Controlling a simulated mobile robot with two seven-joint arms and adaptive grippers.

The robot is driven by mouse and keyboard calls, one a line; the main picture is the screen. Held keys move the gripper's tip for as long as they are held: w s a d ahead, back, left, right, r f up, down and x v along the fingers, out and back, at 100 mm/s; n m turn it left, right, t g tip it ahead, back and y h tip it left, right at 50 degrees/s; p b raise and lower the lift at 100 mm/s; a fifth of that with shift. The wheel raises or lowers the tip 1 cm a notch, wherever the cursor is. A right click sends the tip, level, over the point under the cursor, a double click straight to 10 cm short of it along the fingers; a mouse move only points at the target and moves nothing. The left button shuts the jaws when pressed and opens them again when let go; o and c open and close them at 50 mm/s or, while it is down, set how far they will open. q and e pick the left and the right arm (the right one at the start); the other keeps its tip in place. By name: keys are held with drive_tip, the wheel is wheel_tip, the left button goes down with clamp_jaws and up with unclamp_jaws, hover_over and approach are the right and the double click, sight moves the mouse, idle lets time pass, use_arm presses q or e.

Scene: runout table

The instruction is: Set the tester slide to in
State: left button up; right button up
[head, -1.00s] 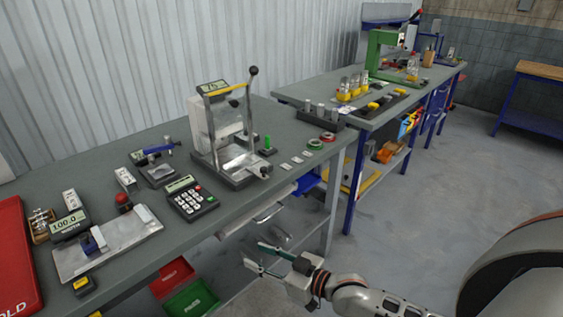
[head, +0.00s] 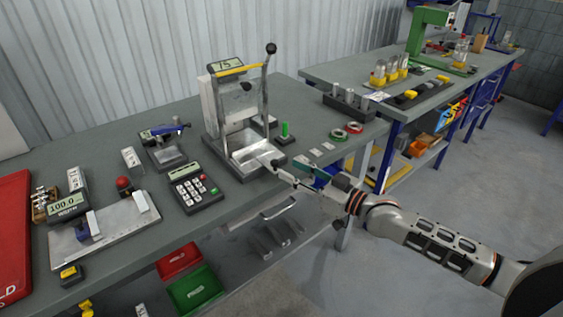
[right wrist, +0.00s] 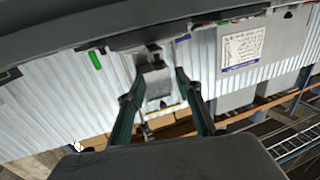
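The tester (head: 225,105) stands on the near bench, with a raised lever, a yellow bar and a display that looks like 15. Its metal slide (head: 251,157) extends forward from the base toward the bench's front edge, with a small grey handle at its front end. My right gripper (head: 291,172) is at that handle, reaching in from the right. In the right wrist view, my right gripper (right wrist: 160,78) has its fingers apart, with the grey slide handle (right wrist: 155,84) between or just beyond the tips; contact cannot be told. My left gripper is not in view.
A keypad box (head: 194,190) sits left of the tester. A green peg (head: 284,130) and green and red rings (head: 345,132) lie to its right. Red and green bins (head: 194,289) are below the bench edge. A second bench (head: 330,78) stands beyond.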

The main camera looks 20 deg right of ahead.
sight(278, 163)
drive_tip(key=x, duration=0.5)
drive_tip(key=shift+w+a, duration=0.2)
drive_tip(key=shift+w, duration=0.1)
clamp_jaws()
